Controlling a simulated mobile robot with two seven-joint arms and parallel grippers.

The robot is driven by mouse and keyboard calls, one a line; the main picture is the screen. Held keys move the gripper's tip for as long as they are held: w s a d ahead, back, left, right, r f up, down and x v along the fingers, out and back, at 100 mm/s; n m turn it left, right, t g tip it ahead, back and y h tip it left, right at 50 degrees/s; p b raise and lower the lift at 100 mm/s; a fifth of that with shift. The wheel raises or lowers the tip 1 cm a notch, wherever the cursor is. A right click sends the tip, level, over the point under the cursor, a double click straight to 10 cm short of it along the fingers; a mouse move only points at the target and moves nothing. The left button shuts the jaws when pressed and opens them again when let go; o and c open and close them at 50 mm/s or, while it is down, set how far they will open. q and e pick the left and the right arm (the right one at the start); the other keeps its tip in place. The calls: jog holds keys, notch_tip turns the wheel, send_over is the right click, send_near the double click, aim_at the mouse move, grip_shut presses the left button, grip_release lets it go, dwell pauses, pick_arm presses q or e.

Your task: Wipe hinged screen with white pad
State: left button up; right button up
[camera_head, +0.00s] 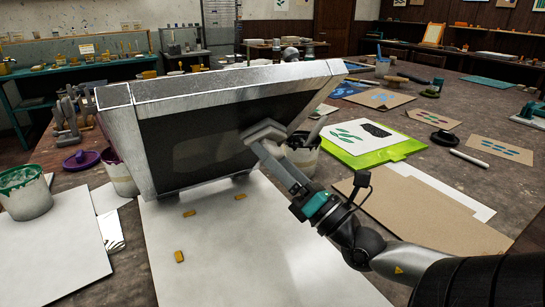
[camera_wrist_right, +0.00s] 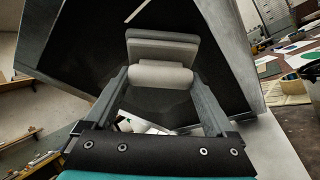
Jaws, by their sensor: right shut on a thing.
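The hinged screen (camera_head: 215,85) stands tilted up in a thick metal frame in the head view, its dark mesh (camera_head: 210,140) facing me. A paler patch shows on the mesh. In the right wrist view the dark mesh (camera_wrist_right: 85,45) fills the upper part. My right gripper (camera_head: 268,143) is shut on the white pad (camera_head: 265,130), at the right part of the mesh. In the right wrist view the pad (camera_wrist_right: 162,50) has a pale roll-shaped handle (camera_wrist_right: 160,76) between the fingers. The pad's face is against or very near the mesh; I cannot tell which. My left gripper is out of view.
A white board (camera_head: 240,260) with several small orange pieces lies below the screen. A green-edged bucket (camera_head: 25,192) and a purple lid (camera_head: 80,160) are at left. A green clipboard (camera_head: 375,155), cardboard sheets (camera_head: 430,215) and a white marker (camera_head: 468,158) lie at right.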

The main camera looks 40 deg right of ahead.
jog(key=shift+a, duration=0.1)
jog(key=shift+w+a, duration=0.15)
jog(key=shift+a, duration=0.45)
jog(key=shift+w+a, duration=0.15)
jog(key=shift+a, duration=0.45)
jog(key=shift+w+a+p, duration=0.15)
jog(key=shift+a+p, duration=0.1)
jog(key=shift+a, duration=0.4)
jog(key=shift+w+a+p, duration=0.15)
jog(key=shift+a+p, duration=0.1)
jog(key=shift+a, duration=0.4)
jog(key=shift+w+a+p, duration=0.15)
jog(key=shift+a+p, duration=0.05)
jog(key=shift+a, duration=0.45)
jog(key=shift+w+a+p, duration=0.15)
jog(key=shift+a+p, duration=0.05)
jog(key=shift+a, duration=0.4)
jog(key=shift+w+a+p, duration=0.15)
jog(key=shift+a+p, duration=0.05)
jog(key=shift+a, duration=0.45)
jog(key=shift+w+a+p, duration=0.15)
jog(key=shift+a, duration=0.45)
